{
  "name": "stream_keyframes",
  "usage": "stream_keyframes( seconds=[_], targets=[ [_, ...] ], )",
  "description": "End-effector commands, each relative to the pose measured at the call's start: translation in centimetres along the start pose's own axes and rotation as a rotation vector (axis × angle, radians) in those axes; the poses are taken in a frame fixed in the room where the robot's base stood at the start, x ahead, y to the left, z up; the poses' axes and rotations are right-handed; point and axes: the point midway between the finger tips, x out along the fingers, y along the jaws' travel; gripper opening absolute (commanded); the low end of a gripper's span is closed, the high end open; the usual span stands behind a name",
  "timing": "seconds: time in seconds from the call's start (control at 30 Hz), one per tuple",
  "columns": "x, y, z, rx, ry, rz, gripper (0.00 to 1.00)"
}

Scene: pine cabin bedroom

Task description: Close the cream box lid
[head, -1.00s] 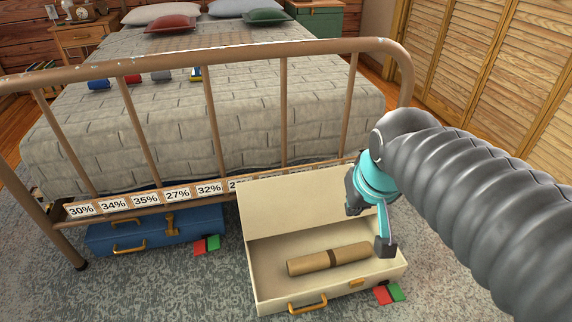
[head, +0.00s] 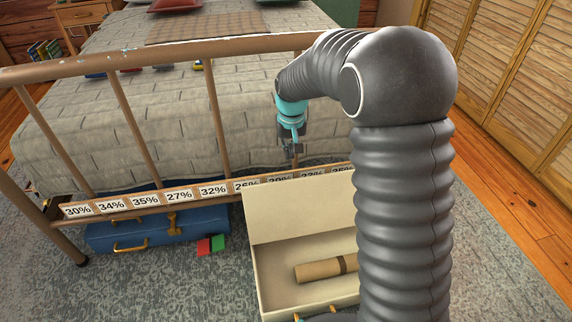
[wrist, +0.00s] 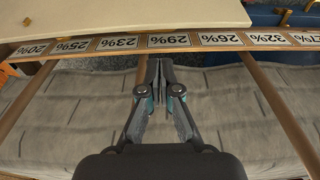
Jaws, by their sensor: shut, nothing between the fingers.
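The cream box (head: 268,283) stands on the rug at the foot of the bed, its right part hidden behind my arm. Its lid (head: 300,208) is open, tilted up at the back against the bed's low rail. A brown roll (head: 320,269) with a dark band lies inside. My gripper (head: 292,150) is shut and empty, above and behind the lid's top edge, by the footboard bars. In the wrist view my gripper (wrist: 158,64) points toward the label strip, and the lid (wrist: 110,18) shows beyond it at the top.
A blue case (head: 160,232) lies under the bed's rail, left of the box. Red and green blocks (head: 211,245) sit between them. The metal footboard (head: 212,120) and its rail of percent labels (head: 145,198) run close behind the lid.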

Motion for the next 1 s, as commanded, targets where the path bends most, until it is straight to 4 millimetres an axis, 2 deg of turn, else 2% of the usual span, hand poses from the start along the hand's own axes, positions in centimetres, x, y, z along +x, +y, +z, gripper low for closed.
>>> stream_keyframes(
  seconds=[0.37,0.7,1.0],
  targets=[
    [3.6,-0.4,-0.6,-0.005,-0.016,0.000,0.00],
    [9.2,-0.5,-0.5,-0.006,-0.015,0.000,0.00],
    [11.3,-0.6,-0.6,-0.007,-0.012,0.000,0.00]
  ],
)
